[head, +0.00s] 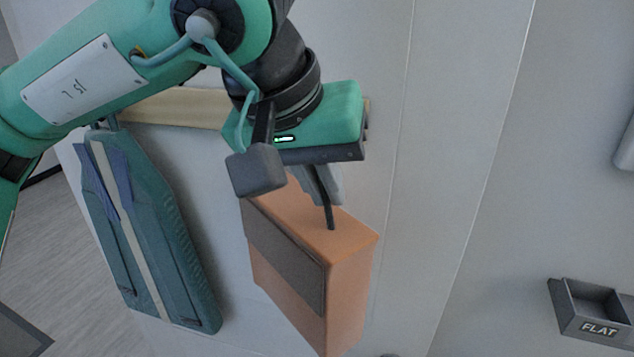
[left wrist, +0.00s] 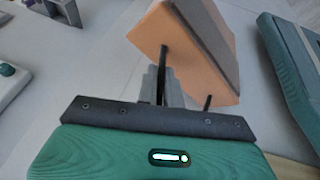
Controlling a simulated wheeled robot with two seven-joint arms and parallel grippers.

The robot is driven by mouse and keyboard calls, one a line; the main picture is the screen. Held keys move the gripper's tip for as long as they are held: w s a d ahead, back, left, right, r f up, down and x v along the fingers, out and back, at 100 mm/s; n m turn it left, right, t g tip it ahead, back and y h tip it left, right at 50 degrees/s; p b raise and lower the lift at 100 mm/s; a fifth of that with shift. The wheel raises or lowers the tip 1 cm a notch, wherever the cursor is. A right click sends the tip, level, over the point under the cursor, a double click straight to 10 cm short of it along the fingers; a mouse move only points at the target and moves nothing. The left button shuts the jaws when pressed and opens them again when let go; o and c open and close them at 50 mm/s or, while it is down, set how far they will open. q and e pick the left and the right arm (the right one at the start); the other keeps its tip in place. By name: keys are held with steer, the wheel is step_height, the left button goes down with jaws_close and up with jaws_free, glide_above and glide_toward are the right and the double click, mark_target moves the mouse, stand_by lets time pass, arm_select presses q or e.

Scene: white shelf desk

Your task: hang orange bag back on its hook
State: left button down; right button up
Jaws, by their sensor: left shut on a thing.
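The orange bag (head: 352,270) has a dark grey front panel and hangs below my left gripper (head: 328,190), in front of the white panel. The gripper is shut on the bag's thin dark strap, which rises from the bag's top. In the left wrist view the orange bag (left wrist: 150,38) lies beyond the fingers (left wrist: 165,88), with the strap running from it to them. A wooden rail (head: 175,107) runs across the panel behind my left arm. The hook for the bag is not clearly visible; my arm and gripper hide part of the rail. My right gripper is out of view.
A teal bag (head: 165,230) with a pale stripe hangs from the rail to the left of the orange bag. A grey bin marked FLAT (head: 597,312) is at the lower right. The white panel (head: 450,150) right of the gripper is bare.

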arm_select(q)
steer(key=shift+w+d+r+p, duration=0.1)
steer(key=shift+w+d+p, duration=0.25)
steer(key=shift+w+p, duration=0.35)
steer(key=shift+w+d, duration=0.1)
steer(key=shift+w, duration=0.6)
steer(key=shift+w+d+f+b, duration=0.2)
steer(key=shift+w+f+b, duration=0.35)
steer(key=shift+f, duration=0.05)
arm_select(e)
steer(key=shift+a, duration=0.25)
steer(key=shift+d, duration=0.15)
arm_select(q)
steer(key=c, duration=1.5)
jaws_free()
steer(key=shift+f, duration=0.1)
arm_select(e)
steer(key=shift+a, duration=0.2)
arm_select(q)
steer(key=shift+b, duration=0.3)
